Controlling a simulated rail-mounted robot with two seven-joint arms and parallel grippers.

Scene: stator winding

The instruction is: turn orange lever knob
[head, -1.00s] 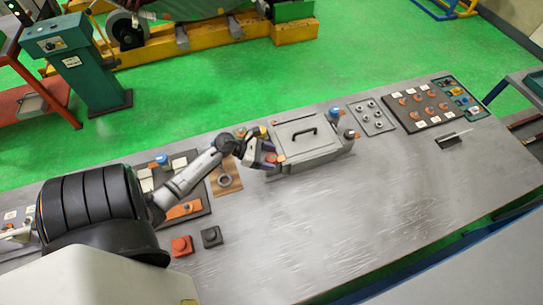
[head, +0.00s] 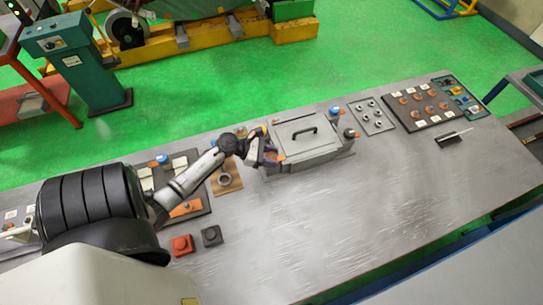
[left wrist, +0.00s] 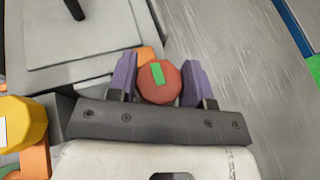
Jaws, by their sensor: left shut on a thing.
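The orange-red lever knob (left wrist: 159,82) is many-sided and has a green mark on top, seen tilted in the left wrist view. My left gripper (left wrist: 158,84) has one purple finger on each side of the knob and is shut on it. In the head view, my left gripper (head: 270,155) is at the left end of a grey box with a black handle (head: 306,139), and its fingers mostly hide the knob there. My right gripper is not in view.
A yellow knob (left wrist: 18,122) is close by at the left in the wrist view. A blue-topped post (head: 334,115) stands at the box's right end. A board with several orange knobs (head: 411,110) lies farther right. The table's front middle (head: 340,210) is clear.

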